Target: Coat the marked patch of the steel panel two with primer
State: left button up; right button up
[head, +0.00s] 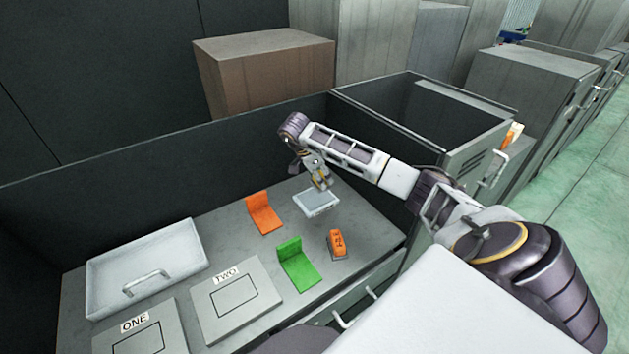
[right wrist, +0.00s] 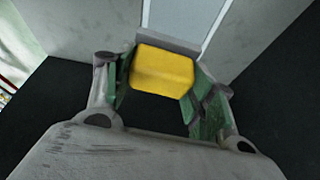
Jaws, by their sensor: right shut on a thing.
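Panel TWO (head: 262,278) lies flat on the bench, a grey plate with a "TWO" label and a black-outlined rectangle that looks bare grey. My right gripper (head: 320,184) is over a small shallow pale tray (head: 318,205) and points down. In the right wrist view the right gripper (right wrist: 163,85) is shut on a yellow block (right wrist: 163,68), with green-padded fingers on both sides. The tray's blue-grey inside (right wrist: 185,17) shows beyond the block. I cannot tell whether the block touches the tray. My left gripper is not in view.
Panel ONE (head: 173,329) lies left of panel TWO. A large white tray with a handle (head: 180,240) is behind them. An orange bracket (head: 262,213), a green bracket (head: 297,266) and an orange labelled tool (head: 337,242) lie nearby. Dark walls enclose the bench's back.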

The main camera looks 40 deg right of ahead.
jog(key=shift+w+a, duration=0.1)
jog(key=shift+w, duration=0.3)
jog(key=shift+w+a+f+n, duration=0.2)
jog(key=shift+w+n, duration=0.2)
jog(key=shift+w, duration=0.15)
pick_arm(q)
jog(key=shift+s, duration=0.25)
pick_arm(e)
jog(key=shift+r, duration=0.1)
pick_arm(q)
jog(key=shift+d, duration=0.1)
pick_arm(e)
jog(key=shift+s+d, duration=0.1)
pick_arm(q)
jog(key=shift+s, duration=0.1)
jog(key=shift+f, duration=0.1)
